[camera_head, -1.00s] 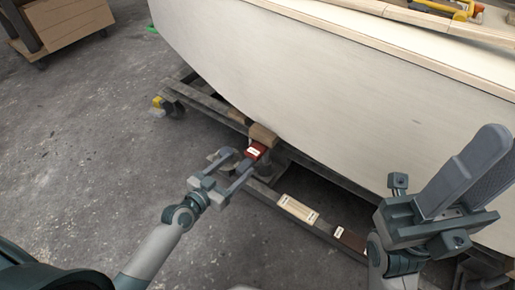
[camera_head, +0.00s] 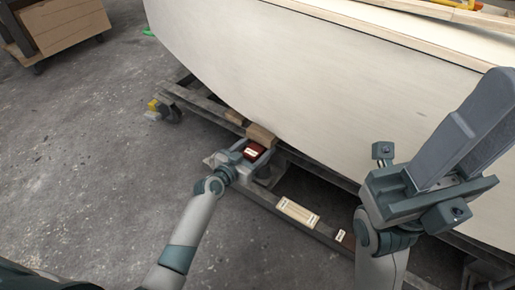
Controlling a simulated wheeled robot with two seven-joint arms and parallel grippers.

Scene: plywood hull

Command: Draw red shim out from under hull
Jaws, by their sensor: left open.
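The red shim (camera_head: 254,151), dark red with a small white label, sticks out from under the hull (camera_head: 290,90) beside a tan wood block (camera_head: 261,135). My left gripper (camera_head: 258,149) is open, with its fingers on either side of the shim's outer end. I cannot tell whether the fingers touch it. The shim's inner end is hidden. My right gripper (camera_head: 482,105) is raised at the right, in front of the hull and away from the shim. Its fingers overlap in this view, so their gap is unclear.
A grey cradle beam (camera_head: 205,103) runs under the hull, with a yellow-marked caster (camera_head: 168,110) at its left end. A pale labelled block (camera_head: 297,212) lies on the lower beam, right of my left gripper. Concrete floor (camera_head: 100,150) is clear at left.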

